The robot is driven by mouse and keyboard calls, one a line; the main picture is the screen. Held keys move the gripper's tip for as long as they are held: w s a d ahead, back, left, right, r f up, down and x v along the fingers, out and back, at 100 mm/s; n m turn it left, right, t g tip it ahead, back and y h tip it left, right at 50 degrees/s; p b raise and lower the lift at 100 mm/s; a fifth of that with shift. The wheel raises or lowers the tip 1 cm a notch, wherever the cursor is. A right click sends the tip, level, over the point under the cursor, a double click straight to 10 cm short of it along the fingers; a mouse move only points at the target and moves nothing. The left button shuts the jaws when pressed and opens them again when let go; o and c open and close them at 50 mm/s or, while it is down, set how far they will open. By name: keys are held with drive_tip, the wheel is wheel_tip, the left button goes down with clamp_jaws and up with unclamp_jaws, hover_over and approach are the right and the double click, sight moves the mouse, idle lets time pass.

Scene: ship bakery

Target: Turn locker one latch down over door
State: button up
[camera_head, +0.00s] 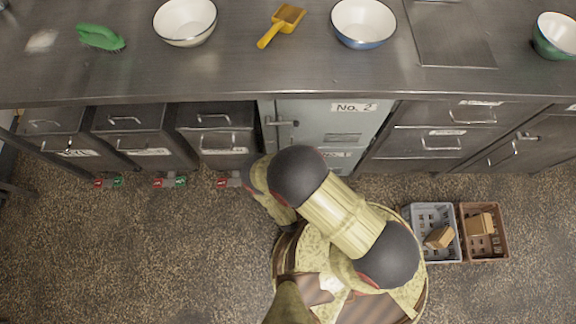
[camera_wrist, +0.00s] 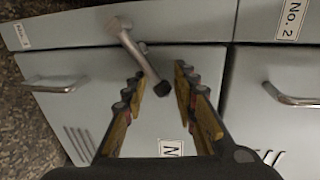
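In the wrist view my gripper (camera_wrist: 158,80) is open, its two ridged fingers apart in front of a pale grey locker door (camera_wrist: 75,65). A metal latch lever (camera_wrist: 140,60) is pivoted on the frame above the door and slants down to the right across the door's upper edge. Its dark end lies between my fingertips in the picture; I cannot tell whether a finger touches it. The door has a bar handle (camera_wrist: 52,88) at the left and a label (camera_wrist: 172,148) partly hidden by my gripper. In the head view my arm hides the gripper.
A neighbouring door with a handle (camera_wrist: 290,95) is at the right, below a "No. 2" label (camera_wrist: 291,18). In the head view a steel counter (camera_head: 240,70) with bowls overhangs the pale lockers (camera_head: 315,115). Two crates (camera_head: 420,245) (camera_head: 468,250) stand on the floor at the right.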

drive_tip(key=shift+r, duration=2.45)
drive_tip(key=shift+c, duration=0.6)
